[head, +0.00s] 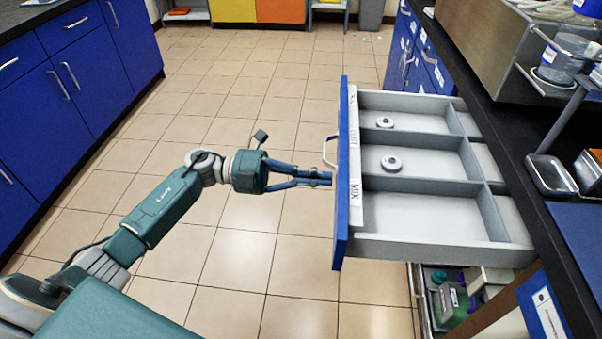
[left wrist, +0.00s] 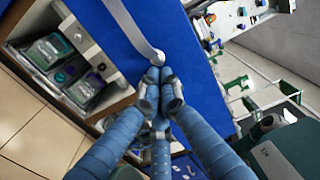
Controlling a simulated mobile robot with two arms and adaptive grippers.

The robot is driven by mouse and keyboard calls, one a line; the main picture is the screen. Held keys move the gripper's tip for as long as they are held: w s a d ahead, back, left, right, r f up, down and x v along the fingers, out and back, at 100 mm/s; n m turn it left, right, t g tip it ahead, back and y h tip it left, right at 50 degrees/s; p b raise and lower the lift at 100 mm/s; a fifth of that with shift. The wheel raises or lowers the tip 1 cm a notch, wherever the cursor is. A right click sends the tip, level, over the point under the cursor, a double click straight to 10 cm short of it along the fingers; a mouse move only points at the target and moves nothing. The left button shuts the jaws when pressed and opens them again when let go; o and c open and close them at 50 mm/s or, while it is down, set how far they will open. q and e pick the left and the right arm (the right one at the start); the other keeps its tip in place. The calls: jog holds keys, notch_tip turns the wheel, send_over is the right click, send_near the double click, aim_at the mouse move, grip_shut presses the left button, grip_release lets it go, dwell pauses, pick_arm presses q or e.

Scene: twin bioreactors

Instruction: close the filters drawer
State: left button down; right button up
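The drawer (head: 343,215) is pulled out from the counter on the right, with a blue front and a pale grey inside split into compartments. Two white round discs (head: 391,163) lie in separate compartments. A label strip inside the front reads MIX at its near end. The curved handle (head: 329,150) is on the front and also shows in the left wrist view (left wrist: 134,28). My left gripper (head: 328,178) has its fingers together at the drawer front, beside the near end of the handle. In the left wrist view the fingertips (left wrist: 156,76) meet by the handle's end; contact is unclear. My right gripper is out of view.
Below the drawer, an open lower compartment (head: 421,300) holds bottles. The dark counter (head: 520,190) carries a metal tray (head: 550,176) and other equipment. Blue cabinets (head: 70,90) stand at the left. The tiled floor between is clear.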

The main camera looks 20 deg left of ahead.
pick_arm(q)
jog(key=shift+w+d, duration=0.1)
jog(key=shift+d, duration=0.25)
send_near(481, 188)
jog(key=x, duration=0.2)
jog(key=b+x, duration=0.1)
jog(key=x, duration=0.1)
jog(key=shift+w+f, duration=0.15)
jog(key=shift+f, duration=0.2)
jog(key=b+x, duration=0.1)
jog(key=x, duration=0.4)
jog(key=shift+d+f, duration=0.1)
jog(key=shift+d, duration=0.1)
jog(key=shift+w+d+b, duration=0.2)
jog(key=shift+d+b, duration=0.1)
jog(key=shift+d, duration=0.2)
jog(key=shift+r, duration=0.25)
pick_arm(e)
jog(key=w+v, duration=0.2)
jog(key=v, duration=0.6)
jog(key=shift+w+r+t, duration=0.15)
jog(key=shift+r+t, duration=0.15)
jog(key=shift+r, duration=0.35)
pick_arm(q)
jog(key=shift+r, duration=0.1)
